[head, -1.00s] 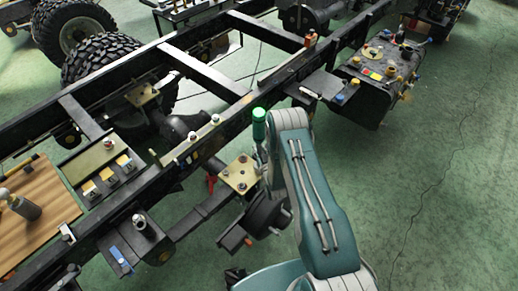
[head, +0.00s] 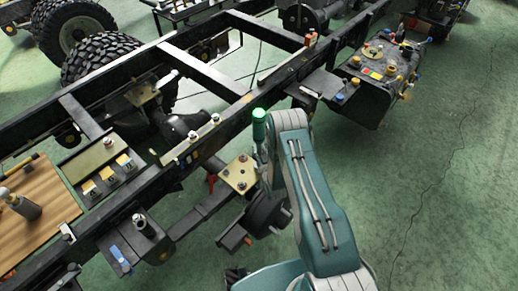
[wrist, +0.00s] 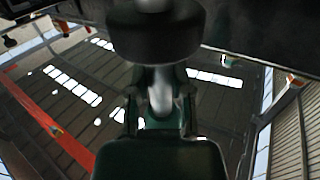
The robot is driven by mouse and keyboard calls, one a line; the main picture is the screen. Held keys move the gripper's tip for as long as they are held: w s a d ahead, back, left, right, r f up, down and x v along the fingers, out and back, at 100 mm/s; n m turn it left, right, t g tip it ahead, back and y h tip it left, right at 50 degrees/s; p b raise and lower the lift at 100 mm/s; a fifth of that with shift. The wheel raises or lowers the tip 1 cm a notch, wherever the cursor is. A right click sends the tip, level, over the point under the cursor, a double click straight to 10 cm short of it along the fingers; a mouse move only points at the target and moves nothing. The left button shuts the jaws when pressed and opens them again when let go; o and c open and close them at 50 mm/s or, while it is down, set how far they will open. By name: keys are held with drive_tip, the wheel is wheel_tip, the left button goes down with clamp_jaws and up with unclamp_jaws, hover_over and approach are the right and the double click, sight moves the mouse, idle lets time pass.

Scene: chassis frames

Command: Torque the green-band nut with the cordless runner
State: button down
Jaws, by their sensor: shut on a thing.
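A green upright cylinder (head: 259,125) shows at the end of my arm in the head view, apparently the cordless runner. Its lower end lies beside the right edge of a tan plate (head: 238,175) with several nuts; contact cannot be told. No green band can be made out on any nut. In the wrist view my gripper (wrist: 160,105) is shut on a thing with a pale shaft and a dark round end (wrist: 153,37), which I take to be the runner. In the head view my arm hides the fingers.
The black chassis rail (head: 215,145) runs diagonally close behind the plate. A dark drum-like part (head: 268,212) hangs just below it, next to my arm. A black tank (head: 372,92) with coloured caps stands right. A wooden board (head: 45,225) lies left. Green floor is open at right.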

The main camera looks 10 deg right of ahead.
drive_tip(key=shift+s+f, duration=0.1)
drive_tip(key=shift+f, duration=0.3)
idle(1.9)
drive_tip(key=shift+r, duration=0.15)
idle(0.6)
drive_tip(key=shift+r, duration=1.65)
